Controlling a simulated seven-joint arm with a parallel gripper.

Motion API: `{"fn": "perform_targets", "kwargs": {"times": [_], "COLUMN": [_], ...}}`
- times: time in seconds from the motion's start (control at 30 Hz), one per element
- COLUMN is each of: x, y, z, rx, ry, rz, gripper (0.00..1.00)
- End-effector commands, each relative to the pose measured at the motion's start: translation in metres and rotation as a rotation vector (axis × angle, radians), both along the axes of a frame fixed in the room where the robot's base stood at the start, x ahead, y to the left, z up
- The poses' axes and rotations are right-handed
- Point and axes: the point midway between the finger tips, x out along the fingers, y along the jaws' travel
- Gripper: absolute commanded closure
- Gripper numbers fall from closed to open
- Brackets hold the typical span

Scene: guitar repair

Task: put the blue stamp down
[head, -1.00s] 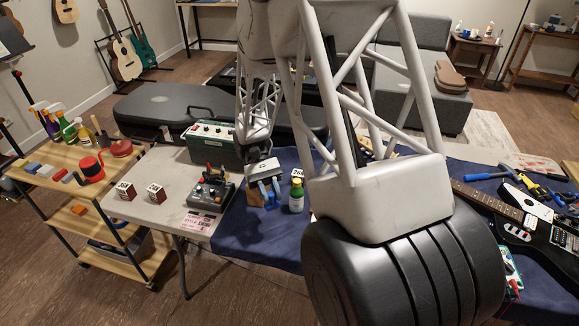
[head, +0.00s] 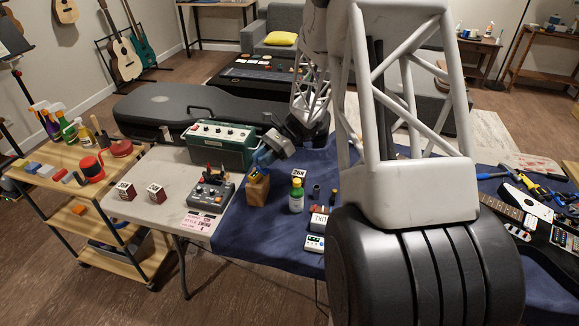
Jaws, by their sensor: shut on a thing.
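My gripper (head: 265,157) has blue fingers and is tilted, low over the table's left part. It is just above and behind a small wooden block (head: 257,191) standing on the blue cloth. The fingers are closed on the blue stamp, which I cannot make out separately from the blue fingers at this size. Small yellow and green bits show at the top of the wooden block, just below the fingers. I cannot tell whether the held stamp touches the block.
A grey pedal device (head: 211,190) and a green amplifier (head: 220,143) stand left and behind. Blue cloth (head: 262,229) is clear in front of the block.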

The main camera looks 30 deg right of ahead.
Motion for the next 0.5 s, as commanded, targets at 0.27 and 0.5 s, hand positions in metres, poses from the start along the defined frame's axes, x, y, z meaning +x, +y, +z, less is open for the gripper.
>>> {"fn": "perform_targets", "kwargs": {"times": [0.27,0.5], "x": [0.055,0.102], "y": [-0.047,-0.108], "z": [0.019,0.041], "rx": [0.000,-0.001], "ry": [-0.003,-0.003], "rz": [-0.405,-0.755], "gripper": [0.99,0.99]}}
